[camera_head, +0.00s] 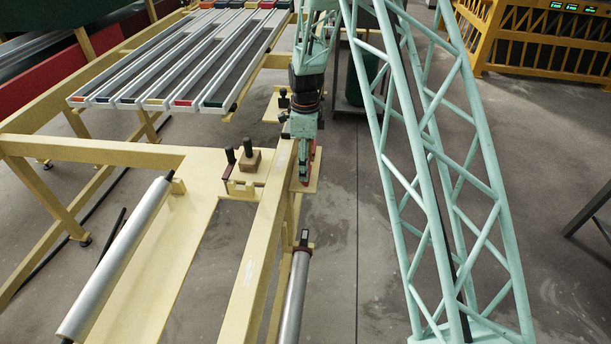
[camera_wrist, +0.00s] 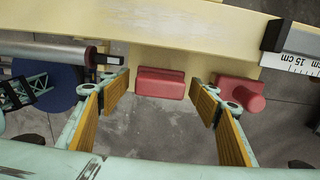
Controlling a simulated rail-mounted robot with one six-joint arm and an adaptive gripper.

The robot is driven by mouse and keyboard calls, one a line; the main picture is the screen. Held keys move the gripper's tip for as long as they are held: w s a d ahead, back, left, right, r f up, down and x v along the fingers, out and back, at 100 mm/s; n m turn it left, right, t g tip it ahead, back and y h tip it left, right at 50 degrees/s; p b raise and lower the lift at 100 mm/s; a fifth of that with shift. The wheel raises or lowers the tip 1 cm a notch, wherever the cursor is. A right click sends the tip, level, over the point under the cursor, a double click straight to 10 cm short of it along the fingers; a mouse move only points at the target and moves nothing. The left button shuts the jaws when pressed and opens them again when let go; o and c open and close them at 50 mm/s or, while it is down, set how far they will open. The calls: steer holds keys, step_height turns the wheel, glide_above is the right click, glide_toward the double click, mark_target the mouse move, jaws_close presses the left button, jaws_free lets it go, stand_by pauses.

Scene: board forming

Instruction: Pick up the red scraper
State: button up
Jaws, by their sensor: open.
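Two red tools show in the wrist view: a block-shaped one (camera_wrist: 160,83) and one with a rounded knob (camera_wrist: 240,93) to its right. I cannot tell for sure which is the red scraper. My gripper (camera_wrist: 162,95) is open, its orange-padded fingers on either side of the block-shaped tool, with gaps on both sides and nothing held. In the head view, red (camera_head: 304,172) shows at the end of my arm, over a small cream shelf (camera_head: 309,186) beside the frame rail. My fingers are too small to make out there.
A cream rail (camera_wrist: 190,25) runs close along the tools in the wrist view, with a ruler-marked piece (camera_wrist: 300,45) at right. A silver roller (camera_wrist: 50,52) lies left. In the head view, a brown block with a black knob (camera_head: 249,160) sits on the frame's other side.

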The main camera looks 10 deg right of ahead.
steer(key=c, duration=1.2)
steer(key=shift+r, duration=0.1)
steer(key=shift+r, duration=1.5)
steer(key=shift+s+r, duration=0.1)
steer(key=shift+r, duration=0.1)
steer(key=s+a+r, duration=0.1)
steer(key=s+a, duration=0.2)
steer(key=s, duration=1.2)
steer(key=shift+s+a+r+p, duration=0.2)
steer(key=shift+s+p, duration=0.05)
steer(key=shift+p, duration=0.1)
